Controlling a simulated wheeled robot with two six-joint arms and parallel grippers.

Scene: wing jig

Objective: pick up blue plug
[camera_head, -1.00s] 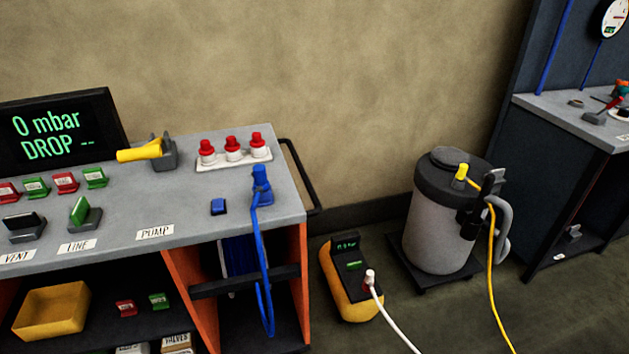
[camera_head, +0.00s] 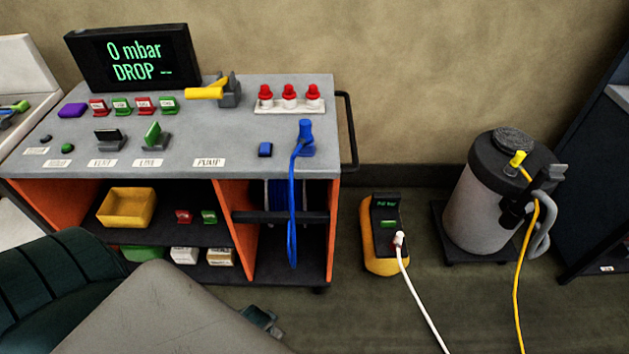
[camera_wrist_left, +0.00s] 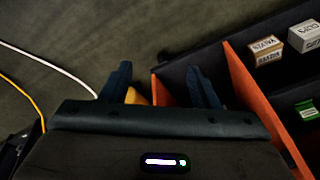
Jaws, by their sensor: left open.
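The blue plug (camera_head: 305,136) stands upright on the right end of the grey cart top. A blue hose (camera_head: 292,210) runs from it down over the front edge. My left gripper (camera_wrist_left: 162,84) is open and empty in the left wrist view, with its two dark fingers apart above the floor and the cart's lower shelves. In the head view my left arm comes in at the lower left, below and in front of the cart, and hides most of that gripper. The plug is not in the left wrist view. My right gripper is not in view.
Red-capped fittings (camera_head: 289,97) stand behind the plug, and a blue button (camera_head: 265,150) lies left of it. A black handle rail (camera_head: 347,130) is at the cart's right end. A yellow device (camera_head: 381,250) and a canister (camera_head: 487,205) stand on the floor at right.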

